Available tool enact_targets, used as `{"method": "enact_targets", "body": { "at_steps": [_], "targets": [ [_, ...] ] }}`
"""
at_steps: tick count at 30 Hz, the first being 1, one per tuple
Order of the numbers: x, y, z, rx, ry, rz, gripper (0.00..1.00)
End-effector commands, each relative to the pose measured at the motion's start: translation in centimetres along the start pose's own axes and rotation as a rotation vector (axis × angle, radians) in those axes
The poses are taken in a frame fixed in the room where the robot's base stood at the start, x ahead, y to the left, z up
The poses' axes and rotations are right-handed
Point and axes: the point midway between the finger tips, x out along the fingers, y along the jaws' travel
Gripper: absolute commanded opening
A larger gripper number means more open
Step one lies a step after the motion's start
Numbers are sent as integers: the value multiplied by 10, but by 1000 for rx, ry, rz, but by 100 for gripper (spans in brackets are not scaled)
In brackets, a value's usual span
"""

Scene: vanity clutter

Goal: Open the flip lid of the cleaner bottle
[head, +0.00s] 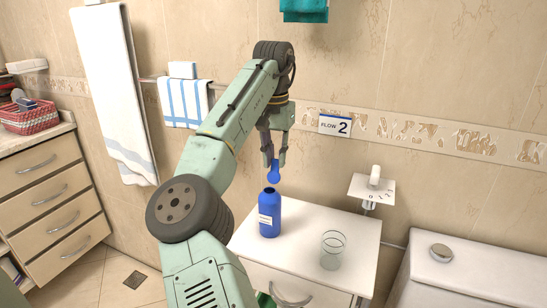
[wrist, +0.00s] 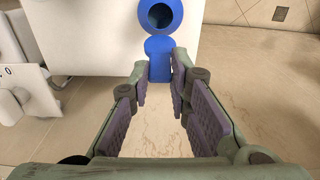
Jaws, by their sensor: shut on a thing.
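The cleaner bottle (head: 268,217) is blue with a white label and stands upright on the white cabinet top. Its dark, uncovered mouth shows in the wrist view, at the top of the bottle (wrist: 142,15). A blue lid piece (head: 274,177) is above the bottle, between the fingers of my gripper (head: 273,158), which points down. In the wrist view the lid (wrist: 160,62) sits at the fingertips, below the bottle mouth in the picture. My gripper is shut on this piece. I cannot tell whether the lid is still joined to the bottle.
A clear glass (head: 332,250) stands right of the bottle on the white cabinet top (head: 300,228). A small wall shelf (head: 357,190) is at the right. Towels (head: 186,103) hang behind at the left. The cabinet top between bottle and glass is bare.

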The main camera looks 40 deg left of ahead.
Motion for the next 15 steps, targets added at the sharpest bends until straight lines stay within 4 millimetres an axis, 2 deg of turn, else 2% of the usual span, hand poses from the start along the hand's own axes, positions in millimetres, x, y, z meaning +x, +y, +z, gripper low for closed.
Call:
{"method": "enact_targets", "body": {
  "at_steps": [15],
  "targets": [
    [4,0,-4,-1,-76,1,0]
  ]
}}
